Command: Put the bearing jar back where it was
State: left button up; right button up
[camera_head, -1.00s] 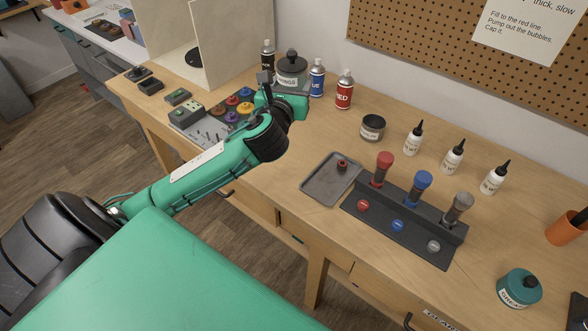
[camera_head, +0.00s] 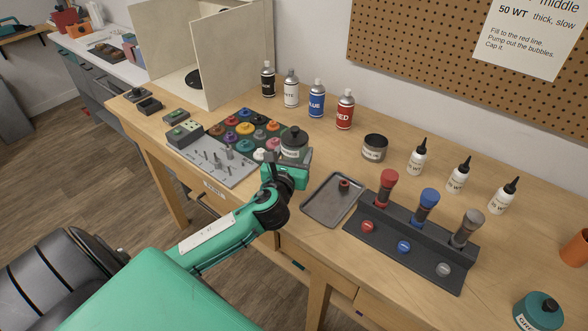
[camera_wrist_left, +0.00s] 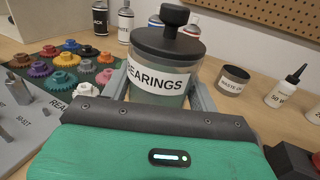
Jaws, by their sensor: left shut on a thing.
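The bearing jar is a clear jar with a dark knobbed lid and a white label reading "BEARINGS". It shows in the head view (camera_head: 293,144) and upright in the left wrist view (camera_wrist_left: 160,62). My left gripper (camera_head: 290,158) is shut on the jar, with grey fingers on both sides of it in the left wrist view (camera_wrist_left: 160,85). The jar is at the right end of the gear mat, near the grey tray. I cannot tell whether its base touches the table. My right gripper is not in view.
A mat of coloured gears (camera_head: 245,130) and a grey tool board (camera_head: 215,160) lie left of the jar. Spray cans (camera_head: 316,98) stand behind. A metal tray (camera_head: 333,200), a tin (camera_head: 374,148) and a shock stand (camera_head: 410,240) are to the right. Bare table lies between jar and tin.

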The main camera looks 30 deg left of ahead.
pick_arm(q)
notch_tip(320, 180, down, 5)
jog(key=shift+r+b, duration=0.1)
jog(key=shift+b, duration=0.2)
jog(key=shift+f, duration=0.25)
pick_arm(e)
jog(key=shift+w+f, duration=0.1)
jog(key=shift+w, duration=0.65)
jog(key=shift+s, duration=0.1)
pick_arm(q)
jog(key=shift+f, duration=0.1)
jog(key=o, duration=1.1)
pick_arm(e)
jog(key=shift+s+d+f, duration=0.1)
